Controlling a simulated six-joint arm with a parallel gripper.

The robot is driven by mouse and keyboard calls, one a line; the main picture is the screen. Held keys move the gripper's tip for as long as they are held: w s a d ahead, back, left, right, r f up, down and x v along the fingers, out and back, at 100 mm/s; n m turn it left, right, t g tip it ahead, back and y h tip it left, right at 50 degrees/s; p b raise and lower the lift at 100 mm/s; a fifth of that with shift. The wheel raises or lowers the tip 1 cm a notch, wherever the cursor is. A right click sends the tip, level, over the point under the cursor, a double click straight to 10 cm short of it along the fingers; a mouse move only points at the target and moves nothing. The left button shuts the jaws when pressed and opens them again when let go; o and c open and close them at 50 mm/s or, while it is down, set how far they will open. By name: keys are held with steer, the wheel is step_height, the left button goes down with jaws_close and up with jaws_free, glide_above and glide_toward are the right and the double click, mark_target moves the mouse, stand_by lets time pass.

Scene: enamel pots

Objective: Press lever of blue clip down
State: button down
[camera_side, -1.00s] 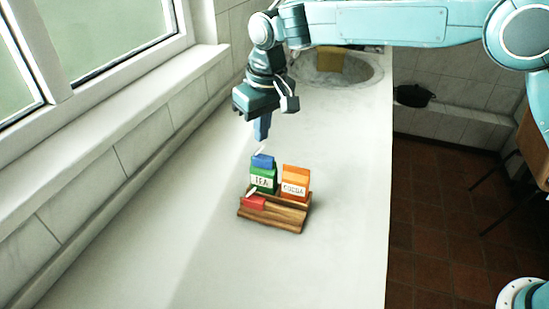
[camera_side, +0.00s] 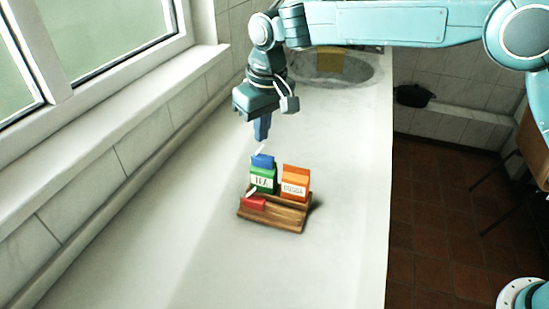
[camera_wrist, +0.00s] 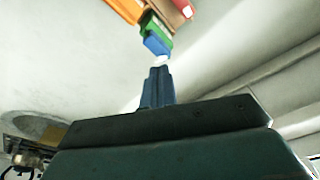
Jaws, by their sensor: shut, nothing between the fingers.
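The blue clip (camera_side: 262,161) sits on top of the green tea packet (camera_side: 263,179). Its pale lever (camera_side: 262,149) sticks up at a slant. My gripper (camera_side: 261,139) points down with its fingers shut and empty, just above the lever; whether they touch it I cannot tell. In the wrist view, the blue clip (camera_wrist: 156,45) is just beyond the shut fingertips (camera_wrist: 158,69), and part of the white lever (camera_wrist: 163,61) shows beside them.
The tea packet stands in a wooden rack (camera_side: 280,217) with an orange cocoa packet (camera_side: 295,181) to its right. A red clip (camera_side: 253,203) is at the rack's front left. A sink (camera_side: 365,72) with a yellow object (camera_side: 330,60) lies behind. The counter around the rack is clear.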

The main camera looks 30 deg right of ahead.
steer(key=shift+f, duration=1.3)
stand_by(0.5)
steer(key=shift+r, duration=0.1)
stand_by(0.3)
steer(key=shift+r, duration=3.4)
steer(key=shift+d+r, duration=0.1)
steer(key=shift+r, duration=0.05)
